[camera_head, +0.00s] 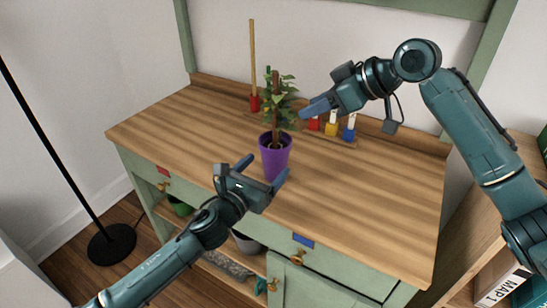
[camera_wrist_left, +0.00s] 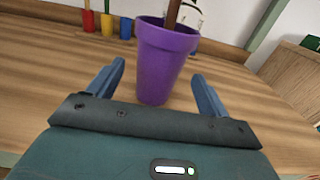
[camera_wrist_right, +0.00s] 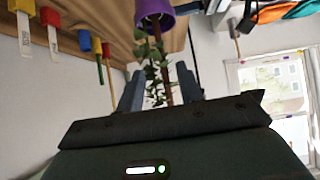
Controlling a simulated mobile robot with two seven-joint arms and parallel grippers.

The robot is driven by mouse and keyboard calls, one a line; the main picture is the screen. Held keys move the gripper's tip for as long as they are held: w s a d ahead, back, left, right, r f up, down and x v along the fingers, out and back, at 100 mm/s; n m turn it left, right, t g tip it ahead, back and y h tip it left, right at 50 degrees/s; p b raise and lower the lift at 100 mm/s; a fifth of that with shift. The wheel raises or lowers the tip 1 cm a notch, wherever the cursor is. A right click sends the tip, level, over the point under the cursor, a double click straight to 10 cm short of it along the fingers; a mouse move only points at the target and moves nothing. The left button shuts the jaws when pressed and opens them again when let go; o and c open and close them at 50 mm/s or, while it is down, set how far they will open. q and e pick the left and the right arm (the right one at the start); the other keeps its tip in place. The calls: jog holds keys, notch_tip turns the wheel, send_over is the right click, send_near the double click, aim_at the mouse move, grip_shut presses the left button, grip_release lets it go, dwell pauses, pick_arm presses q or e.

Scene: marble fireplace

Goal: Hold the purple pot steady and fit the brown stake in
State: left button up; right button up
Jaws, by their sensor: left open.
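A purple pot (camera_head: 274,156) stands upright on the wooden worktop with a leafy green plant (camera_head: 283,92) in it. The brown stake (camera_head: 275,88) stands upright among the leaves, its lower end inside the pot rim. It also shows in the left wrist view (camera_wrist_left: 172,13). My left gripper (camera_head: 265,169) is open at the front of the pot. The pot (camera_wrist_left: 162,65) shows beyond and between its fingers. My right gripper (camera_head: 303,110) is just right of the plant; its fingers look partly apart, with stake and leaves showing between them. Leaves hide any contact.
A tall wooden rod (camera_head: 252,60) in a red base stands behind the plant. Red, yellow (camera_head: 331,128) and blue (camera_head: 349,133) blocks with white parts stand along the back. The worktop (camera_head: 380,190) is clear to the right. A black floor stand (camera_head: 110,243) is at left.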

pick_arm(q)
jog(key=shift+x, duration=2.75)
